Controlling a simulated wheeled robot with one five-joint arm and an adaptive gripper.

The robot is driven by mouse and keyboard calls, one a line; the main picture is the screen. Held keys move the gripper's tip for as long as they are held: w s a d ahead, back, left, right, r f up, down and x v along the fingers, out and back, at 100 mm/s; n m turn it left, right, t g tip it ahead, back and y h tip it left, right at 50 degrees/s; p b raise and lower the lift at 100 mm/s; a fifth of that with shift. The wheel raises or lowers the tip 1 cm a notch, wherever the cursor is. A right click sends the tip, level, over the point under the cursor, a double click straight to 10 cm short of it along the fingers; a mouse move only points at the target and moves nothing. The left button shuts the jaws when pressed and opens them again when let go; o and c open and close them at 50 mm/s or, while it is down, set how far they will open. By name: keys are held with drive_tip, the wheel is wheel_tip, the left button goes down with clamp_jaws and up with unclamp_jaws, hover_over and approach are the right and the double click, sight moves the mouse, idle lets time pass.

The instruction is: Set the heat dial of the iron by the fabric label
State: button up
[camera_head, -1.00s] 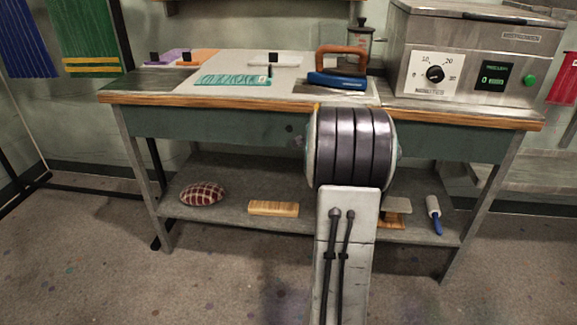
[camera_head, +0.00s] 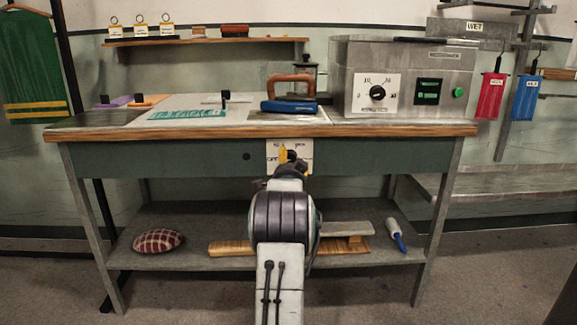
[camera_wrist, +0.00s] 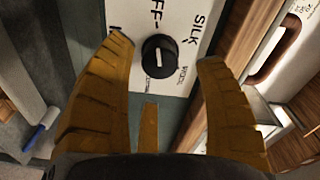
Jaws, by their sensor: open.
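The heat dial (camera_wrist: 152,62) is a black round knob with a short white mark, on a white plate (camera_wrist: 181,20) lettered OFF, SILK and WOOL; another word is partly hidden. I cannot tell which word the mark points at. The plate also shows on the table's front (camera_head: 273,160). My gripper (camera_wrist: 165,53) is open, its orange fingers on either side of the dial, apparently apart from it. In the head view my gripper (camera_head: 286,155) covers the dial. The iron (camera_head: 290,104), blue with an orange-brown handle, stands on the tabletop. A teal fabric (camera_head: 188,114) lies left of it; no writing on it is readable.
The table (camera_head: 110,133) has a wooden front edge just above the plate. A metal box with a dial and green display (camera_head: 400,75) stands at the right. The lower shelf holds a checked cushion (camera_head: 157,241), wooden pieces and a blue-handled tool (camera_head: 397,236).

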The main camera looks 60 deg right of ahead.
sight(290, 160)
drive_tip(key=b+x, duration=0.1)
drive_tip(key=x, duration=0.1)
drive_tip(key=shift+w+d+b, duration=0.2)
drive_tip(key=shift+d+b, duration=0.15)
drive_tip(key=shift+b, duration=0.05)
drive_tip(key=shift+x, duration=0.85)
drive_tip(key=c, duration=1.2)
